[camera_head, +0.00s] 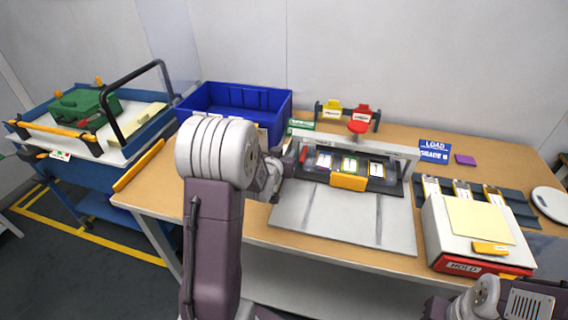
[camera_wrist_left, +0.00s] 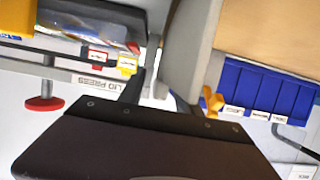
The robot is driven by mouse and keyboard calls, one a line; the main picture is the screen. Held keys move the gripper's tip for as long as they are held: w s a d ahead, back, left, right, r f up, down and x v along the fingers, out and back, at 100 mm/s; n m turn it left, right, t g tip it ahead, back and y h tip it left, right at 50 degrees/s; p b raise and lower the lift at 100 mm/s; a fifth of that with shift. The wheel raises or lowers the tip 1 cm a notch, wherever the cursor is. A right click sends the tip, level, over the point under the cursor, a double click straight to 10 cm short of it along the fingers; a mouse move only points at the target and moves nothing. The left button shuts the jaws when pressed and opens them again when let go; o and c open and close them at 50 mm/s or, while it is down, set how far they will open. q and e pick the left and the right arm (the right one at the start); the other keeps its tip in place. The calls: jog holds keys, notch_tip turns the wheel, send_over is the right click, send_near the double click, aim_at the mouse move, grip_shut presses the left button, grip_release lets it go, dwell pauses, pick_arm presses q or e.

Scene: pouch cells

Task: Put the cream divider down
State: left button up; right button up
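A cream sheet (camera_head: 476,221) lies flat on the white box at the right in the head view. Another cream piece (camera_head: 140,118) lies on the cart at the left. I cannot tell which is the cream divider. My left gripper (camera_head: 281,168) is beside the left end of the grey press station (camera_head: 392,150), mostly hidden by my own arm. In the left wrist view a pale grey slab (camera_wrist_left: 195,45) stands edge-on near the fingers; I cannot tell whether they grip it. My right arm shows at the lower right, but its fingers do not.
A blue bin (camera_head: 236,99) stands behind my left arm. Red and yellow clips stand behind the station. The white box has a red base (camera_head: 466,266) marked HOLD. A dark rack (camera_head: 518,211) with several cells lies behind it. The station's grey front plate (camera_head: 340,215) is bare.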

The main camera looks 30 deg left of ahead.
pick_arm(q)
jog(key=shift+c, duration=0.9)
grip_shut()
jog(key=shift+r, duration=0.1)
notch_tip(320, 180, up, 26)
jog(key=p, duration=1.4)
jog(key=shift+r, duration=0.2)
jog(key=shift+w, duration=0.1)
